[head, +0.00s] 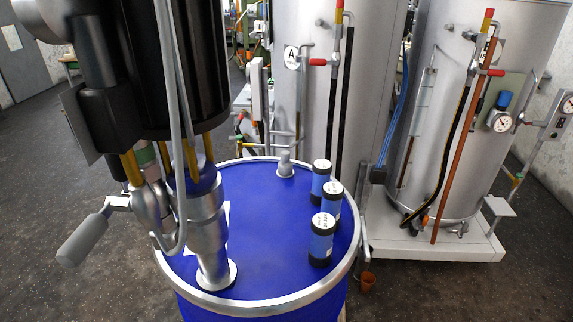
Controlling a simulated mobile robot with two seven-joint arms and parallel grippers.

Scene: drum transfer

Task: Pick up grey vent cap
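A small grey vent cap (285,164) stands upright on the lid of the blue drum (262,225), near its back rim. Its upper part is narrower than its base. Nothing touches it in the head view. Neither of my grippers can be made out in this view.
A large black and silver pump-like device (205,215) stands on the drum's left side, its hose and handle (83,240) hanging left. Three blue-and-black cylinders (321,240) stand on the lid's right side. Steel tanks (312,90) with pipes and valves rise behind. The lid's middle is clear.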

